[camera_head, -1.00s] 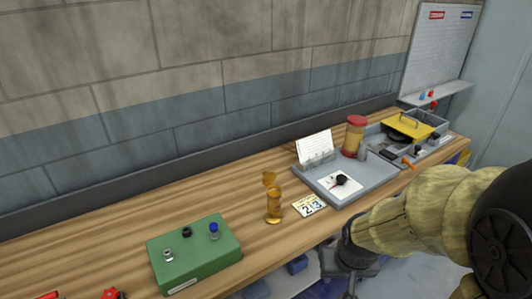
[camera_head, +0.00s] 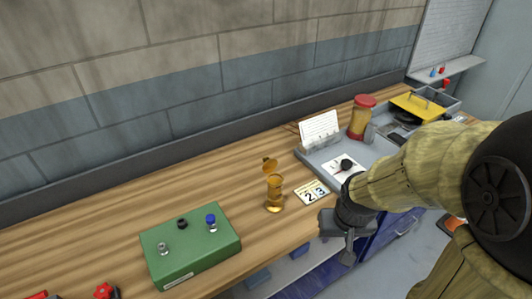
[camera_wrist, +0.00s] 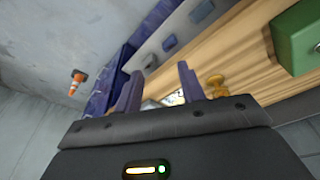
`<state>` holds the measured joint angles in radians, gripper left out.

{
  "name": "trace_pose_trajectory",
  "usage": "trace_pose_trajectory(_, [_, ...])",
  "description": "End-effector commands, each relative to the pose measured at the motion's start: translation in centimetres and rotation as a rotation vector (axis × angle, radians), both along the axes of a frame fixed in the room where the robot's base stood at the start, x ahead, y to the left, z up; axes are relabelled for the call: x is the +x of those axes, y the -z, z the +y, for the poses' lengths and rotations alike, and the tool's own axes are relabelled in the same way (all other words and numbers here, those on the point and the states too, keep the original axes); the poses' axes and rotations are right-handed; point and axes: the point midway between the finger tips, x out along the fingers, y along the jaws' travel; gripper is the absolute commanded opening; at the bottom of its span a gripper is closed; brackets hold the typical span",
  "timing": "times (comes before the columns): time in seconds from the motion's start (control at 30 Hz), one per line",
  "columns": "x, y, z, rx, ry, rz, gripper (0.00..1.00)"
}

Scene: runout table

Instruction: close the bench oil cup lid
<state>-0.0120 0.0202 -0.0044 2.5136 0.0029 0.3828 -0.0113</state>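The bench oil cup (camera_head: 274,194) is a small brass-coloured cup standing upright on the wooden bench. Its lid (camera_head: 270,165) stands raised above the cup body, tilted open. In the wrist view the oil cup (camera_wrist: 216,84) shows small, just right of my fingers. My gripper (camera_head: 348,248) is at the bench's front edge, right of and nearer than the cup, and does not touch it. In the wrist view my gripper's two fingers (camera_wrist: 158,88) stand apart with nothing clear held between them.
A green box (camera_head: 190,248) with knobs stands left of the cup. A number card (camera_head: 313,192) lies close right of it. A grey tray (camera_head: 372,158) with a red-capped jar (camera_head: 361,118) stands farther right. Bare wood lies behind the cup.

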Motion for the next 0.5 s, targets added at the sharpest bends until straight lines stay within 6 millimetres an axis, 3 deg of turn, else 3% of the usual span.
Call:
trace_pose_trajectory(0.27, [8.5,-5.1,2.3,-0.007,-0.108,0.047,0.40])
trace_pose_trajectory(0.5, [15.9,-9.9,5.8,-0.018,-0.234,0.102,0.40])
